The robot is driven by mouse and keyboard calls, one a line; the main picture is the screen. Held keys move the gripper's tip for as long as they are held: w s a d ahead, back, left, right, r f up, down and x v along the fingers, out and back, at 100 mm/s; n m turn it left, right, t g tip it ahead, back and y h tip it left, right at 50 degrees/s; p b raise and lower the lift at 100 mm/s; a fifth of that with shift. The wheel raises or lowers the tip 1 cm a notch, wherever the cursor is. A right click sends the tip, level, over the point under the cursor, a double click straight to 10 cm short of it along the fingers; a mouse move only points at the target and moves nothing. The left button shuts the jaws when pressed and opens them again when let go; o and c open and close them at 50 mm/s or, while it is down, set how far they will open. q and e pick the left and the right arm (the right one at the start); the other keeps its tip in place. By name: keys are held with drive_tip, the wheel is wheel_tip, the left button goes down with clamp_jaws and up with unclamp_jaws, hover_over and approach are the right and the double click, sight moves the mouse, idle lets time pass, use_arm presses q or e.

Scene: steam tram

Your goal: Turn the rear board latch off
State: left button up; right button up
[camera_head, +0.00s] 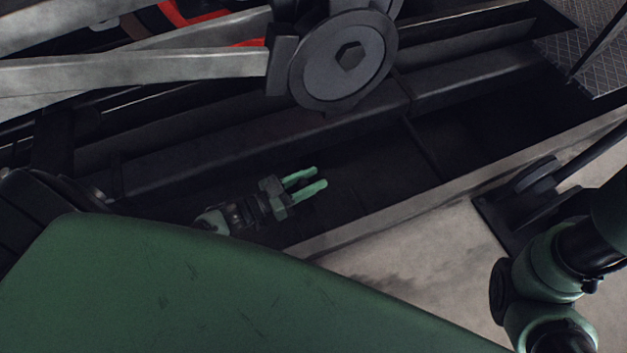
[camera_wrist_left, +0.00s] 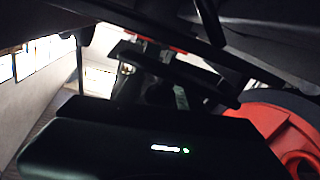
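My left gripper (camera_head: 322,177) shows in the middle of the head view, below the wheel hub. Its two green fingers point right and are parted, with a narrow gap and nothing between them. It is over or beside the dark recess along the tram's underside; I cannot tell whether it touches anything. I cannot make out the rear board latch in either view. The left wrist view is mostly dark, with the fingers not clearly visible. Links of my right arm stand at the right edge of the head view, but its gripper does not show.
A round hub with a hex centre (camera_head: 349,53) and grey metal rods (camera_head: 130,74) lie above the left gripper. A pale ledge (camera_head: 440,203) edges the dark recess. A red wheel (camera_wrist_left: 262,122) is close on the right in the wrist view. A pale floor (camera_head: 420,270) lies lower right.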

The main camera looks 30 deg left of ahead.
use_arm(q)
drive_tip(key=shift+w+d, duration=0.15)
drive_tip(key=shift+w, duration=0.1)
clamp_jaws()
idle(1.4)
